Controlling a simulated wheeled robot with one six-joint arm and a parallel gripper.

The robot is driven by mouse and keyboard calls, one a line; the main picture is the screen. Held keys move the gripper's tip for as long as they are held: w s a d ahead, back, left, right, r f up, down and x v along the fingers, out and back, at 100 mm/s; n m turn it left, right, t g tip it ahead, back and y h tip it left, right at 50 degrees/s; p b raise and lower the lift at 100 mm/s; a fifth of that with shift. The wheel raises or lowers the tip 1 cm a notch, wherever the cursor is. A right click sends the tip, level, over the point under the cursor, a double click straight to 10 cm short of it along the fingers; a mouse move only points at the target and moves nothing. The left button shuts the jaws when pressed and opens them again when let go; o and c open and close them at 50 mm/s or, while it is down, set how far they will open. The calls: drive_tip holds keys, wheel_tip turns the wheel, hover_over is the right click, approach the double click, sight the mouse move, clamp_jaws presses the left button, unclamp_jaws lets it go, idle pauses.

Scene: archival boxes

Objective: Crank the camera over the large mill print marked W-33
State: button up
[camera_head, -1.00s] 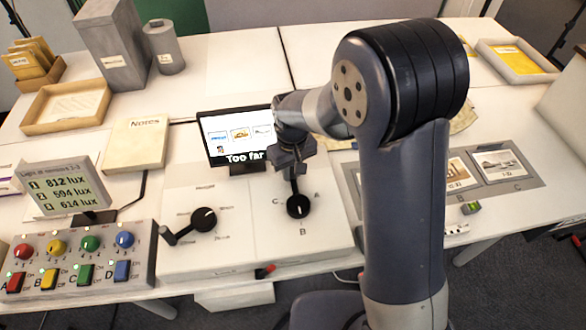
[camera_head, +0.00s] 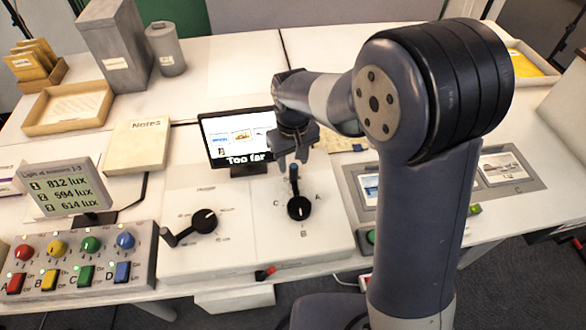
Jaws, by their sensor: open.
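My gripper (camera_head: 294,160) is open and empty, pointing down just above or at the black selector knob (camera_head: 299,207) with letters A, B and C around it; I cannot tell if it touches the knob's upright lever. Left of it is the crank (camera_head: 203,222), a black dial with a handle out to its lower left. The screen (camera_head: 238,140) behind shows small pictures and "Too far". A grey print board (camera_head: 350,185) lies at the right with prints on it, one print (camera_head: 501,169) near the letter C. My arm hides part of the board; I cannot read W-33.
A button panel (camera_head: 80,262) with coloured knobs and a lux display (camera_head: 62,186) stand at the left. A notes pad (camera_head: 138,145), a wooden tray (camera_head: 68,108) and grey boxes (camera_head: 115,50) are behind. The back middle of the table is clear.

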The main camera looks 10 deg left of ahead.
wheel_tip(320, 180, up, 5)
drive_tip(key=shift+r, duration=0.15)
idle(0.8)
wheel_tip(320, 180, down, 11)
drive_tip(key=shift+w+r, duration=0.1)
drive_tip(key=shift+d, duration=0.2)
idle(0.4)
